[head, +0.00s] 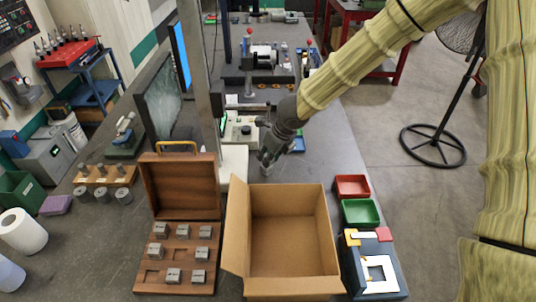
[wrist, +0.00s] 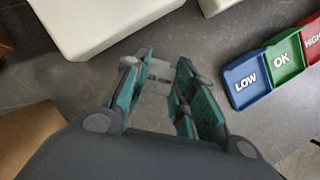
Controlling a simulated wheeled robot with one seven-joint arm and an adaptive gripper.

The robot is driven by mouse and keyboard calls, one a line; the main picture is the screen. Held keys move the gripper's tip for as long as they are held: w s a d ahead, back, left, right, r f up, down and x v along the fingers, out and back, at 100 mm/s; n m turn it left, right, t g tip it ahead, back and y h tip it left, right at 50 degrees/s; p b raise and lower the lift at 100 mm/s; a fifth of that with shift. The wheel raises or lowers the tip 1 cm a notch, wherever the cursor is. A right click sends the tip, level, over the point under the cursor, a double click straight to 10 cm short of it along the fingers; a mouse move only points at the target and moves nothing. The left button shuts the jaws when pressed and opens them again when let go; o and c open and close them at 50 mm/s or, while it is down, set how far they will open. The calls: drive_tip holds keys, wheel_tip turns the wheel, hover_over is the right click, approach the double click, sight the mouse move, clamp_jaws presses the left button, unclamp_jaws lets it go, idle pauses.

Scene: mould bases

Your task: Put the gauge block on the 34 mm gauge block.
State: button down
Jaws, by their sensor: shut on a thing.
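My gripper (wrist: 157,84) is shut on a small grey gauge block (wrist: 158,75), held between its fingertips in the wrist view. In the head view my gripper (head: 268,156) is above the bench, just behind the cardboard box, with the block at its lower end. Several grey gauge blocks (head: 173,275) sit in the open wooden case (head: 145,287) at the lower left of the head view. My gripper is behind and to the right of this case. The block markings are too small to read, so I cannot tell which is the 34 mm one.
An open, empty-looking cardboard box (head: 236,240) stands right of the case, whose raised lid (head: 180,190) is at its back. Red (head: 352,186) and green (head: 361,212) trays lie right of the box. A blue LOW tray (wrist: 247,78) is right of my gripper. A metal post (head: 205,90) rises behind the case.

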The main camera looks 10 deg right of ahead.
drive_tip(key=shift+w+a+f, duration=0.2)
drive_tip(key=shift+w+f, duration=0.1)
drive_tip(key=shift+f, duration=0.05)
drive_tip(key=shift+d+f, duration=0.1)
drive_tip(key=shift+f, duration=0.15)
drive_tip(key=shift+f, duration=0.1)
drive_tip(key=c, duration=1.2)
unclamp_jaws()
drive_tip(key=shift+o, duration=0.2)
drive_tip(key=shift+s+r, duration=0.1)
drive_tip(key=shift+r, duration=0.45)
drive_tip(key=v, duration=0.2)
drive_tip(key=shift+s+d+r, duration=0.1)
drive_tip(key=shift+s+r, duration=0.1)
drive_tip(key=shift+r, duration=0.05)
drive_tip(key=s+d+b, duration=0.4)
drive_tip(key=s+d, duration=0.2)
drive_tip(key=s, duration=0.4)
drive_tip(key=shift+d+f, duration=0.2)
drive_tip(key=shift+d, duration=0.15)
